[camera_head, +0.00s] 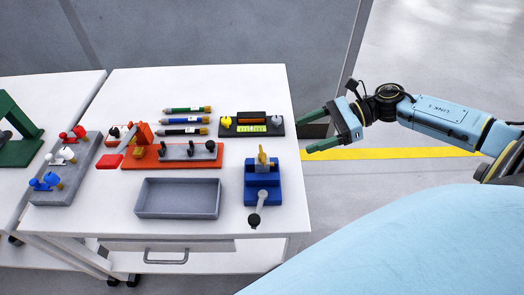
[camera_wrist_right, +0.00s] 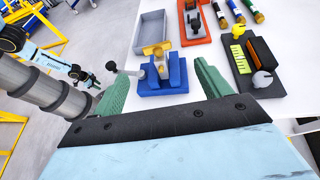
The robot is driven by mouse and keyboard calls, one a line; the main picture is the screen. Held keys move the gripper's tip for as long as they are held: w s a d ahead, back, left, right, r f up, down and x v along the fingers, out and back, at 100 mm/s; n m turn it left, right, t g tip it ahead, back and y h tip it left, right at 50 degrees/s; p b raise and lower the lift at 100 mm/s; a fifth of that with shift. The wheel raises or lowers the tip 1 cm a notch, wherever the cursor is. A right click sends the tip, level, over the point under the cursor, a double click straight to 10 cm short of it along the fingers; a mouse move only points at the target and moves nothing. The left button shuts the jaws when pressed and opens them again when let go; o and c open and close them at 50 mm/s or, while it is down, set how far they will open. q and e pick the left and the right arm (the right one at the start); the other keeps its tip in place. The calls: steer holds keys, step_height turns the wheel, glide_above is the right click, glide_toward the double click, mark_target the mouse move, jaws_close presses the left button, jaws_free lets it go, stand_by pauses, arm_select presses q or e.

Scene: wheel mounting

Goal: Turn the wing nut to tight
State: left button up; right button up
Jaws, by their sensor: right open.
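The blue fixture (camera_head: 262,190) stands near the right edge of the white table. A brass-coloured piece (camera_head: 263,160) that looks like the wing nut sits upright at its back. In the right wrist view the brass piece (camera_wrist_right: 157,49) shows above the fixture (camera_wrist_right: 163,80). How tight it is cannot be told. My right gripper (camera_head: 312,128) is open and empty, with green fingers pointing left, off the table's right edge. In the right wrist view the fixture lies between the fingers (camera_wrist_right: 156,78), farther off.
A lever with a black knob (camera_head: 254,219) sticks out at the fixture's front. A grey tray (camera_head: 178,213) lies left of it. Behind stand a black panel (camera_head: 238,131) and an orange base (camera_head: 150,160). Several pens (camera_head: 183,120) lie at the back. The floor at right is clear.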

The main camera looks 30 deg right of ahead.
mark_target(262, 153)
steer(key=shift+n+g, duration=0.3)
steer(key=shift+n, duration=0.1)
steer(key=x, duration=1.3)
steer(key=shift+s+a+r, duration=0.1)
steer(key=shift+a+r, duration=0.1)
steer(key=shift+a, duration=0.1)
steer(key=shift+c, duration=0.3)
steer(key=c, duration=0.9)
